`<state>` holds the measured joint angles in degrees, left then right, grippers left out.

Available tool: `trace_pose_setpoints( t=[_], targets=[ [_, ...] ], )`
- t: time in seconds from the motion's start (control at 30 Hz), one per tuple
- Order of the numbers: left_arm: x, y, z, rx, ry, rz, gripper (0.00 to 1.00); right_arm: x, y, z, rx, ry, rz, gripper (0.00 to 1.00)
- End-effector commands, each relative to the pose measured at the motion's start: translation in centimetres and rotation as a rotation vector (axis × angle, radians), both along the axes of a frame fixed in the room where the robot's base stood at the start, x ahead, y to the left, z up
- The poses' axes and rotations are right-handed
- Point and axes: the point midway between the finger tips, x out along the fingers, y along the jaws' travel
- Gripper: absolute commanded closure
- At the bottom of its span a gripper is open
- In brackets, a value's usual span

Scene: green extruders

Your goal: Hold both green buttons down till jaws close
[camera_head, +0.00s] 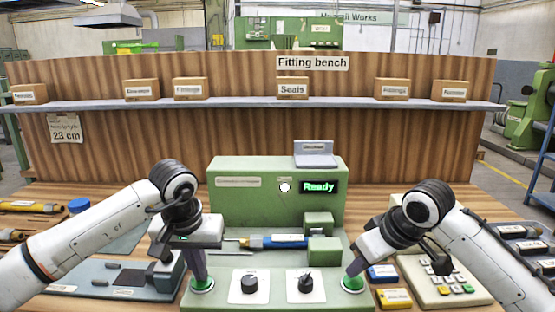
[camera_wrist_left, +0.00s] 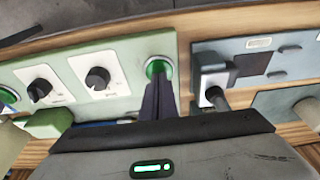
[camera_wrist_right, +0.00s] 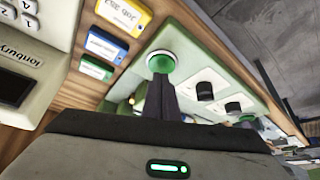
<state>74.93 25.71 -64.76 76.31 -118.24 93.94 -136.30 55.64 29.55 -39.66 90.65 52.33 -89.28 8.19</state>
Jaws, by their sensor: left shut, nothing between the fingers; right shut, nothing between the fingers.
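The green machine (camera_head: 230,175) stands on the bench, and its display (camera_head: 319,187) reads "Ready". The left green button (camera_head: 202,286) is at the front left of its base, and the right green button (camera_head: 352,284) at the front right. My left gripper (camera_head: 201,277) is shut and points down with its tips at the left button, also in the left wrist view (camera_wrist_left: 158,68). My right gripper (camera_head: 352,272) is shut with its tips at the right button, seen in the right wrist view (camera_wrist_right: 161,62). Whether either button is pressed down is unclear. Two green blocks (camera_head: 319,222) (camera_head: 325,250) stand apart on the base.
Two black knobs (camera_head: 249,284) (camera_head: 306,283) sit between the buttons. A blue-and-yellow tool (camera_head: 275,241) lies behind them by the blocks. A grey fixture (camera_head: 110,279) is at left. A keypad device (camera_head: 444,280) and small boxes (camera_head: 394,298) are at right. A shelf (camera_head: 240,104) holds labelled boxes.

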Motion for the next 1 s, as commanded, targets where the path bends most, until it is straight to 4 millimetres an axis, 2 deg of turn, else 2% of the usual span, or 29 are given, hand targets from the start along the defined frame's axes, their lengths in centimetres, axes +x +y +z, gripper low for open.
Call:
trace_pose_setpoints(
  t=[0.2,1.0],
  targets=[
    [0.01,0.04,-0.60,0.001,0.000,0.001,1.00,0.00,0.00,0.00,0.000,0.000,0.000,1.00],
    [-0.08,0.05,-0.88,0.002,0.004,0.000,1.00,0.00,0.00,-0.01,0.000,0.000,0.000,1.00]
  ],
)
